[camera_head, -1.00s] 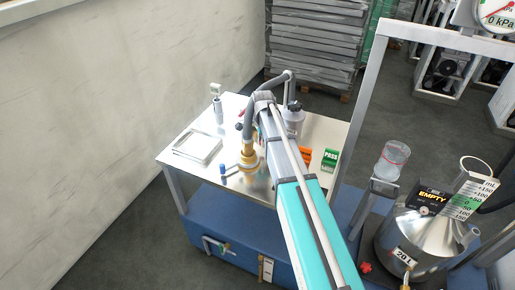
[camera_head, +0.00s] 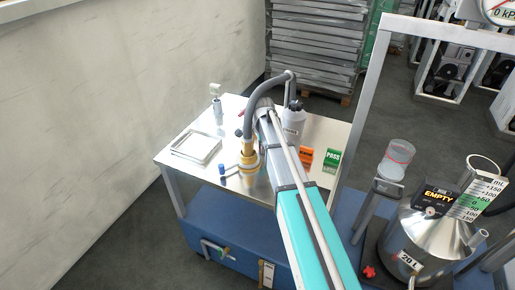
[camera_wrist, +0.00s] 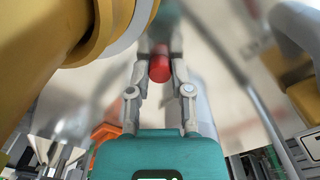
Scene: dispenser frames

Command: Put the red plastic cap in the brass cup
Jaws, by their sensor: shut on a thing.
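The red plastic cap (camera_wrist: 160,68) is pinched between the fingertips of my gripper (camera_wrist: 160,60) in the wrist view. Cap and fingers are held up off the table, with the surface behind blurred. A large brass-coloured round body (camera_wrist: 42,40) with a pale rim fills the upper left of the wrist view, close beside the fingers. In the head view a brass cup-like piece (camera_head: 249,160) stands on the steel table, left of my arm. My arm hides the fingers and the cap in that view. The inside of the brass piece cannot be seen.
A steel 20 L vessel (camera_head: 428,235) and a metal frame (camera_head: 362,110) stand to the right.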

